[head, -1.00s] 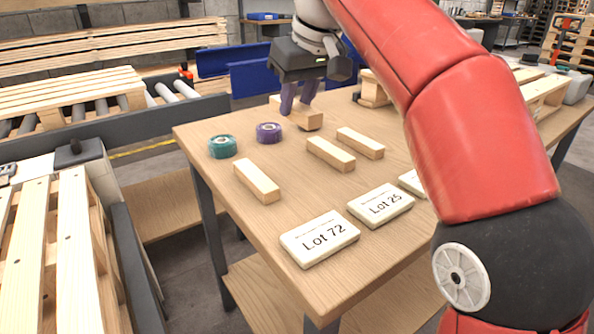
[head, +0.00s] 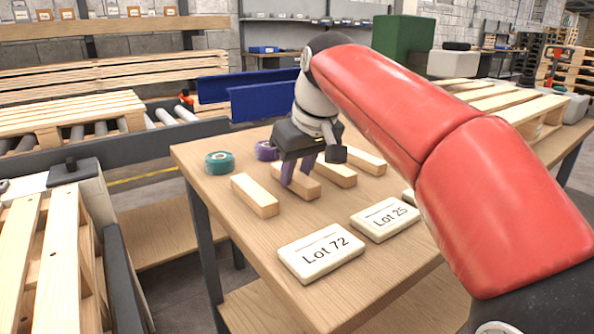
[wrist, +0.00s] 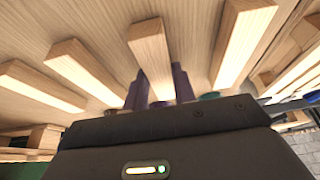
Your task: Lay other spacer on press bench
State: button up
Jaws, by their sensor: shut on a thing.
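My gripper (head: 302,174) is shut on a pale wooden spacer (head: 309,190), low over the wood-topped bench (head: 235,235). Its purple fingers straddle the block, which also shows between them in the wrist view (wrist: 151,50). I cannot tell whether the held spacer touches the top. Another spacer (head: 255,196) lies to its left in the head view, and it shows at the right in the wrist view (wrist: 243,38). Two more spacers (head: 340,175) (head: 369,161) lie to its right in the head view.
A teal tape roll (head: 219,163) and a purple tape roll (head: 266,150) sit behind the spacers. White plates marked Lot 72 (head: 320,252) and Lot 25 (head: 385,218) lie at the front. Pallets and a roller conveyor (head: 165,92) stand left. The bench's front left corner is bare.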

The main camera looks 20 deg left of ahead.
jog(key=shift+f, duration=0.2)
jog(key=o, duration=1)
jog(key=shift+r, duration=0.1)
jog(key=shift+r, duration=0.5)
jog(key=p+v, duration=0.3)
jog(key=v, duration=0.8)
jog(key=shift+s+d+p, duration=0.1)
jog(key=shift+d+p, duration=0.05)
jog(key=shift+p, duration=0.2)
